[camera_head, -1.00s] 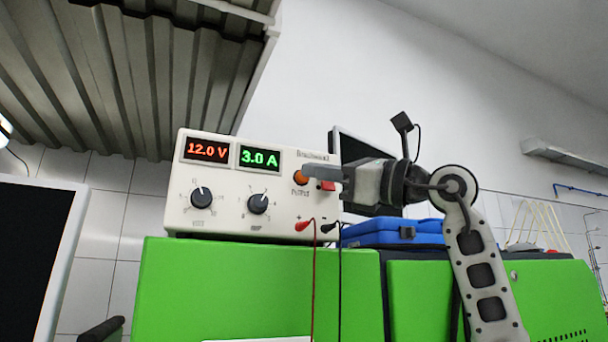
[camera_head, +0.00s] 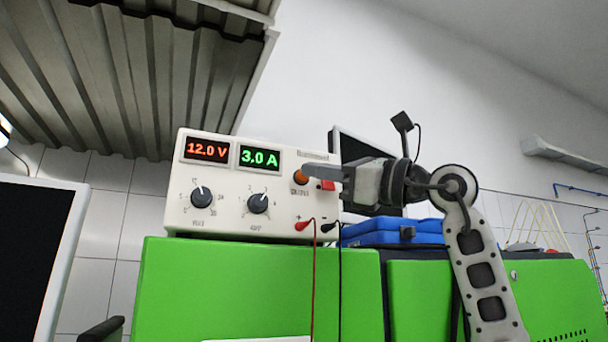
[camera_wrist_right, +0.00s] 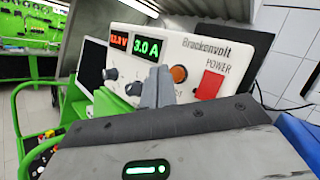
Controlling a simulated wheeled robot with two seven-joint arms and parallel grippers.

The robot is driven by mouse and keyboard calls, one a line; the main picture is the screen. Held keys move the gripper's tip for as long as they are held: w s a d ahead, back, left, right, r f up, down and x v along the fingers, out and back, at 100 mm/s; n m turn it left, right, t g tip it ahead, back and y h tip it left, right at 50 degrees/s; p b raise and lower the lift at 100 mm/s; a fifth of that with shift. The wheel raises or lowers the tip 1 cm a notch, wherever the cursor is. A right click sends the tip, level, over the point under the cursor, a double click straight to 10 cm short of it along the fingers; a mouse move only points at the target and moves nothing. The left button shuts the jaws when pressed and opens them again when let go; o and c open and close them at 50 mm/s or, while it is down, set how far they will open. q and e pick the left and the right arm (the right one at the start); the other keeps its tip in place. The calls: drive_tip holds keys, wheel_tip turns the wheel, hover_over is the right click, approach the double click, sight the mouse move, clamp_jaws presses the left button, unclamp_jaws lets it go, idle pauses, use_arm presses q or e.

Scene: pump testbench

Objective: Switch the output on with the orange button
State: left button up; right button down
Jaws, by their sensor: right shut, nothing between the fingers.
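The orange button (camera_head: 299,178) is on the front of the white power supply (camera_head: 232,222), right of the displays, and also shows in the right wrist view (camera_wrist_right: 179,74). The displays read 12.0 V and 3.0 A in the head view. My right gripper (camera_head: 306,171) is shut and empty, its fingertips at the button's upper right edge in the head view. In the right wrist view the fingertips (camera_wrist_right: 158,86) are just left of and below the button. I cannot tell whether they touch it. My left gripper is not in view.
A red power switch (camera_head: 327,185) sits right of the button. Two dark knobs (camera_head: 258,203) are on the panel. Red (camera_head: 303,225) and black (camera_head: 328,228) leads hang from it. The supply stands on a green cabinet (camera_head: 230,290), with a blue case (camera_head: 395,232) to the right.

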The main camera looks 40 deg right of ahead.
drive_tip(key=shift+w, duration=0.15)
idle(0.5)
drive_tip(key=shift+w+d+p, duration=0.15)
drive_tip(key=shift+w+p, duration=0.15)
drive_tip(key=shift+w+d, duration=0.15)
drive_tip(key=shift+w, duration=0.25)
idle(0.6)
drive_tip(key=shift+s, duration=0.15)
drive_tip(key=shift+s+a, duration=0.3)
drive_tip(key=shift+s, duration=0.4)
drive_tip(key=s, duration=0.2)
drive_tip(key=s+a, duration=0.1)
drive_tip(key=s, duration=0.2)
drive_tip(key=shift+s+a, duration=0.35)
drive_tip(key=shift+a, duration=0.05)
